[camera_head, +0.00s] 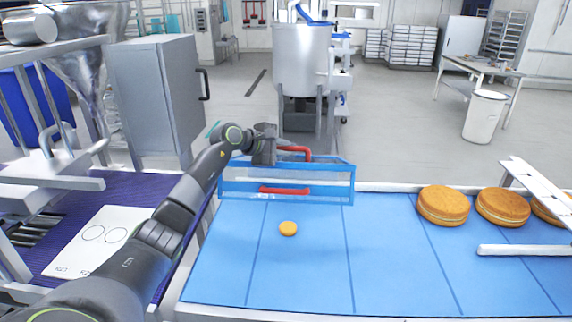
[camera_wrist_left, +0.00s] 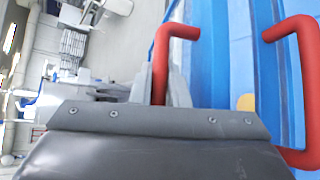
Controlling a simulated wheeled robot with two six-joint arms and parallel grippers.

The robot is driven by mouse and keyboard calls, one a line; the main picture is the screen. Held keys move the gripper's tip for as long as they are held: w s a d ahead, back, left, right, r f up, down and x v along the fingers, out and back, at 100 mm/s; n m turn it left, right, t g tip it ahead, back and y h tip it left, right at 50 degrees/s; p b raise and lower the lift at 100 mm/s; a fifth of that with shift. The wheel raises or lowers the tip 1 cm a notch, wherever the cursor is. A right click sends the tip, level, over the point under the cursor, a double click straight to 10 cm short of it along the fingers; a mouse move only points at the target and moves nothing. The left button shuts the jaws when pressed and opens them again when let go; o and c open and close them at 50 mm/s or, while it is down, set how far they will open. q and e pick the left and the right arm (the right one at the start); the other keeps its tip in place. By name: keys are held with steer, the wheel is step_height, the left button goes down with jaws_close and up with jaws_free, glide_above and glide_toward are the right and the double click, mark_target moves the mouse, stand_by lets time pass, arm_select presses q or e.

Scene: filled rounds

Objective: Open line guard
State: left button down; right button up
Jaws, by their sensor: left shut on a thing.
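The line guard (camera_head: 330,183), a clear panel in a blue frame, stands across the far side of the blue conveyor belt (camera_head: 310,270). A red handle (camera_head: 300,150) is at its top edge, and a second red handle (camera_head: 285,191) is lower down. My left gripper (camera_head: 277,150) is at the upper handle, shut on it. In the left wrist view, the upper red handle (camera_wrist_left: 170,33) runs down between the fingers of my left gripper (camera_wrist_left: 165,88); the other red handle (camera_wrist_left: 300,60) is apart to the right. My right gripper is not in view.
A small round cake (camera_head: 288,228) lies on the belt before the guard. Larger filled rounds (camera_head: 443,205) sit at the right, near a white rail (camera_head: 525,249). A grey cabinet (camera_head: 158,95) stands behind my left arm. A white sheet (camera_head: 100,240) lies at left.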

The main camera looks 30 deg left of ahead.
arm_select(q)
steer(key=w+a+r+n+g, duration=0.1)
steer(key=w+r, duration=0.2)
steer(key=r, duration=0.2)
steer(key=shift+w+a, duration=0.15)
steer(key=shift+a, duration=0.15)
stand_by(0.4)
steer(key=c, duration=1.4)
jaws_free()
steer(key=shift+g, duration=0.3)
steer(key=b+v, duration=0.4)
steer(key=v, duration=0.8)
steer(key=shift+a+f, duration=0.15)
steer(key=shift+a, duration=0.05)
